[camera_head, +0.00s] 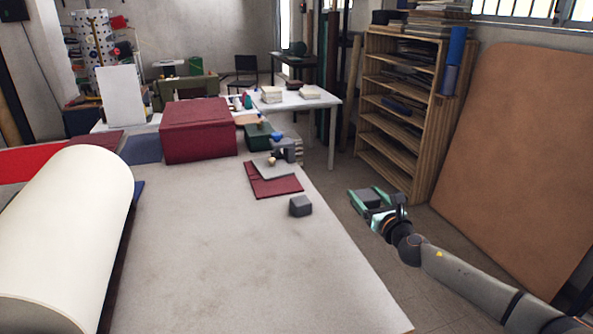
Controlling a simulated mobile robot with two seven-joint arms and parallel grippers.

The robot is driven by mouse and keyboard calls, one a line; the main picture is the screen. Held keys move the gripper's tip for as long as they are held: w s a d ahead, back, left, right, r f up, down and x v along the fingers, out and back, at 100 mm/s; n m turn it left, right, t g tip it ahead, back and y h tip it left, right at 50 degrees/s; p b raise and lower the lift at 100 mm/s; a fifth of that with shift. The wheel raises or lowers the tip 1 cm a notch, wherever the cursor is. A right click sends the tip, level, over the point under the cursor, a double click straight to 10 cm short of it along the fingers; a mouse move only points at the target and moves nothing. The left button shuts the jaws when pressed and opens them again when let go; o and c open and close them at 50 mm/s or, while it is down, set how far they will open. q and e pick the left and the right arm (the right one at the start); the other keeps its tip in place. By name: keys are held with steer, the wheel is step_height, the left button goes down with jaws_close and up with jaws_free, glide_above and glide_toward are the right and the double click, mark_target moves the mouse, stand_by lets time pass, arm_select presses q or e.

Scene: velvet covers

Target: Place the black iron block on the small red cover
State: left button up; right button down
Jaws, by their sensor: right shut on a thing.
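My right gripper (370,203), with green fingers, is beyond the right edge of the worktable. It is shut on a dark grey-black block (367,198), which looks like the black iron block and is held in the air. A small dark red cover (278,189) lies flat on the table, to the left of the gripper. A grey sheet (277,170) with a small pale round thing on it covers part of the red cover. A second, grey block (300,206) stands on the table just in front of the red cover. My left gripper is not in view.
A large cream roll (70,225) lies along the left of the table. A big dark red box (198,130) stands at the back. A small grey device (288,148) is behind the red cover. The front middle of the table (240,260) is clear. Wooden shelves (400,110) stand behind my right arm.

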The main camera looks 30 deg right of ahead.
steer(key=shift+r, duration=0.3)
steer(key=s+a+f+n+y, duration=0.15)
steer(key=a+f, duration=0.25)
steer(key=a, duration=0.6)
steer(key=s+a+r+n+y, duration=0.1)
steer(key=s+a, duration=0.4)
steer(key=a, duration=0.7)
steer(key=s+a+r+y, duration=0.2)
steer(key=s+a, duration=0.4)
steer(key=a, duration=0.6)
steer(key=shift+s+a+r+n+t, duration=0.3)
steer(key=shift+r+n, duration=0.05)
steer(key=shift+r, duration=0.15)
